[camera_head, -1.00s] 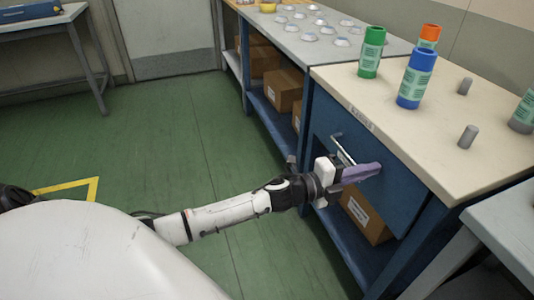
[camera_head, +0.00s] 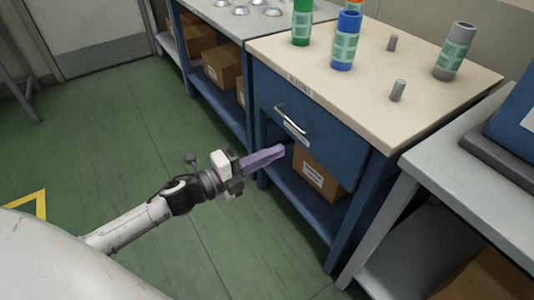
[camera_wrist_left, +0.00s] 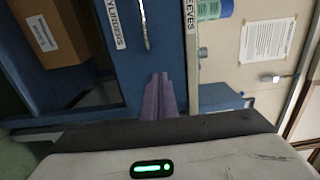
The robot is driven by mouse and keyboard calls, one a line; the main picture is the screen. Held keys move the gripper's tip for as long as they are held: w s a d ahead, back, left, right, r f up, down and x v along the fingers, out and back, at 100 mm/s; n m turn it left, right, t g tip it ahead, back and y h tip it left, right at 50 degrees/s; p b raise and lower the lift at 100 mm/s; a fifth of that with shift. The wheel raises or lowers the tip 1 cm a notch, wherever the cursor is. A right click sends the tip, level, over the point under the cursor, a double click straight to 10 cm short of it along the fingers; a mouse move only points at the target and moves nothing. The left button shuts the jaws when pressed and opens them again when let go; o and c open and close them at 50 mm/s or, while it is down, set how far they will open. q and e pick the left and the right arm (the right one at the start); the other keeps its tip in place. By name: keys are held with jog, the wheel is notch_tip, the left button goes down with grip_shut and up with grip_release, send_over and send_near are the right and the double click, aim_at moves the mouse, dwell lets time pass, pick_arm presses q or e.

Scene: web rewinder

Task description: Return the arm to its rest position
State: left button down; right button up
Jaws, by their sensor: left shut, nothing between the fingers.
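My left arm comes in from the lower left in the head view. Its gripper (camera_head: 278,153) has purple fingers that are closed together with nothing held. It is in front of the blue workbench, below and left of the drawer handle (camera_head: 292,124). In the left wrist view the closed purple fingers (camera_wrist_left: 159,84) point at the blue drawer front, below the handle (camera_wrist_left: 144,25). The drawer (camera_head: 311,140) looks shut. My right gripper is not in view.
The beige bench top (camera_head: 420,85) carries a green cylinder (camera_head: 302,22), a blue cylinder (camera_head: 346,41), a grey cylinder (camera_head: 455,51) and short grey pegs. A cardboard box (camera_head: 318,178) sits on the lower shelf. A grey table (camera_head: 470,180) stands at right. Green floor (camera_head: 120,130) is free at left.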

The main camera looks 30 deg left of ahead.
pick_arm(q)
jog(key=s+d+f+n+g+y+p, duration=0.2)
jog(key=s+f+n+p, duration=0.1)
jog(key=s+n, duration=0.4)
jog(key=s+d+f+n+g+y+p, duration=0.2)
jog(key=s+f+n+p, duration=0.1)
jog(key=s+n, duration=0.4)
jog(key=s+d+f+n+g+y+p, duration=0.2)
jog(key=s+d+f+n+g+p, duration=0.1)
jog(key=s+n+p, duration=0.2)
jog(key=s+n, duration=0.2)
jog(key=s, duration=0.2)
jog(key=shift+f+n+p, duration=0.3)
jog(key=shift+n, duration=0.1)
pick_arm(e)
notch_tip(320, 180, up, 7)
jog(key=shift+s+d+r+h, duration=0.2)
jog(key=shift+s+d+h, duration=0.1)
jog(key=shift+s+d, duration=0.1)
pick_arm(q)
jog(key=shift+s, duration=0.1)
